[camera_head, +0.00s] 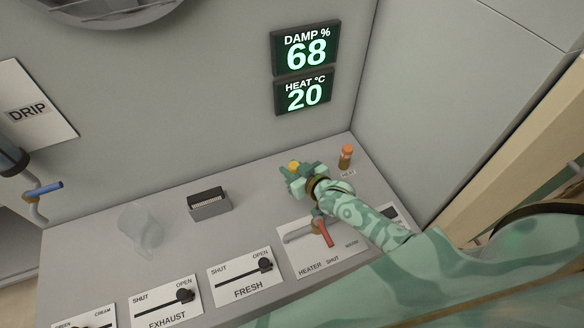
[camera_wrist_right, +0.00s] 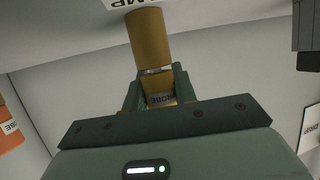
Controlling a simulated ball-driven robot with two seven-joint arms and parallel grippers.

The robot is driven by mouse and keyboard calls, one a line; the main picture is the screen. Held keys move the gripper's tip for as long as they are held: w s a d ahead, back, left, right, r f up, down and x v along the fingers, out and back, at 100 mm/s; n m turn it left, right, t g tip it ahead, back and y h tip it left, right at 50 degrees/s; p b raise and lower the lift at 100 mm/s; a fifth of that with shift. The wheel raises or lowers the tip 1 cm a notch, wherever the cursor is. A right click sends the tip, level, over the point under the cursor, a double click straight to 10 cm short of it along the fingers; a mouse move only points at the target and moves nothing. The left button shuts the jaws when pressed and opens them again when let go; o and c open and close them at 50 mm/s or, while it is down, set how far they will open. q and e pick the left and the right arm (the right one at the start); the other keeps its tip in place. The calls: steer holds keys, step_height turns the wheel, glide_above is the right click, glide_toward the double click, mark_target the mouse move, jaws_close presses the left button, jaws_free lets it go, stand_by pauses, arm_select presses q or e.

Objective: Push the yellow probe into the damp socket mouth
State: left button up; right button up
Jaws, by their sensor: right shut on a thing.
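The yellow probe shows as a yellow top (camera_head: 294,166) in the head view and as a labelled body (camera_wrist_right: 160,99) in the right wrist view. My right gripper (camera_wrist_right: 158,84) is shut on it; in the head view this gripper (camera_head: 302,180) is over the back right of the bench. The damp socket (camera_wrist_right: 149,37), a brass-coloured cylinder, stands by an upside-down label ending in "MP" in the wrist view. The probe is in line with its mouth, with a narrow pale band between them. I cannot tell how deep the probe's tip sits. My left gripper is not in view.
An orange probe (camera_head: 346,152) stands upright to the right of my gripper. The red-handled heater lever (camera_head: 323,232) is in front of it. A dark-topped block (camera_head: 209,204) and a clear glass (camera_head: 142,229) stand to the left. The display reads DAMP 68 (camera_head: 306,51).

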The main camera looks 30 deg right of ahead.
mark_target(292, 165)
steer(key=shift+f, duration=0.25)
steer(key=o, duration=1)
steer(key=shift+o, duration=0.2)
steer(key=shift+r, duration=0.1)
steer(key=shift+r, duration=0.35)
steer(key=r, duration=0.1)
steer(key=r+p, duration=0.1)
steer(key=r, duration=0.1)
steer(key=shift+s+a+r+p, duration=0.15)
steer(key=shift+s+a+p, duration=0.1)
steer(key=shift+p, duration=0.1)
steer(key=s+a+r+p, duration=0.1)
steer(key=s+a+r, duration=0.1)
steer(key=s+r, duration=0.2)
steer(key=s+a+r+p, duration=0.1)
steer(key=s+a+r, duration=0.2)
steer(key=s+r, duration=0.2)
steer(key=s, duration=0.3)
steer(key=shift+a, duration=0.25)
steer(key=shift+s+f, duration=0.1)
